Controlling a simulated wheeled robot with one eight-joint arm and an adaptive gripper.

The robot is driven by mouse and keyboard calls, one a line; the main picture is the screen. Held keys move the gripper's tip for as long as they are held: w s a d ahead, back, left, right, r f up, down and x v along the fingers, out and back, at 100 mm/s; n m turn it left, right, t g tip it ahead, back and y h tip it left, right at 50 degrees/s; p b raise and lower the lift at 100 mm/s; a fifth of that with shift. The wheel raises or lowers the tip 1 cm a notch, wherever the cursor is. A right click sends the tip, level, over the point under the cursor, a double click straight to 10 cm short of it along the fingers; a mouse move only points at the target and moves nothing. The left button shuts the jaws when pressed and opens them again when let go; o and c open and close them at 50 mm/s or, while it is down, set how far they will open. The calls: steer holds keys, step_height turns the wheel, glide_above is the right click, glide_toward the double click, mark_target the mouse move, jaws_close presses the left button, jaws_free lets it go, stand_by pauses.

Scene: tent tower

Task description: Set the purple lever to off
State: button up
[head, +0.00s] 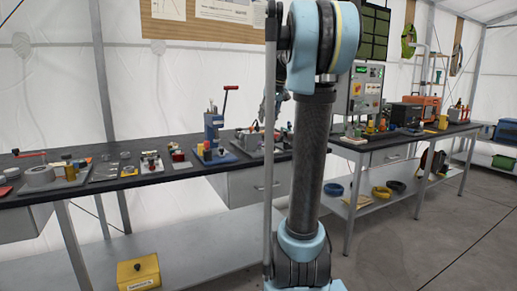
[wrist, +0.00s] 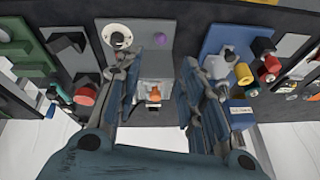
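A round purple knob (wrist: 177,47), which looks like the lever's end, shows in the wrist view on a grey plate (wrist: 150,30). The lever's shaft and any on or off marking cannot be made out. My gripper (wrist: 160,66) is open, with its two fingers spread and nothing between them touching. It hangs over the grey plate, and the knob lies in the picture just above the gap, nearer the right finger. In the head view my arm hides much of this part of the bench, and I cannot pick out the purple lever there.
On the same plate are a white round part (wrist: 117,37) and an orange piece (wrist: 154,97) in a pale bracket. A blue plate with a yellow cylinder (wrist: 244,75) lies right; a red cylinder (wrist: 86,95) stands left. A blue box with a red handle (head: 214,127) rises from the bench.

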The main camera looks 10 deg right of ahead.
steer(key=x, duration=1.6)
steer(key=shift+s+f, duration=0.15)
steer(key=shift+f, duration=0.1)
steer(key=shift+c, duration=0.5)
jaws_close()
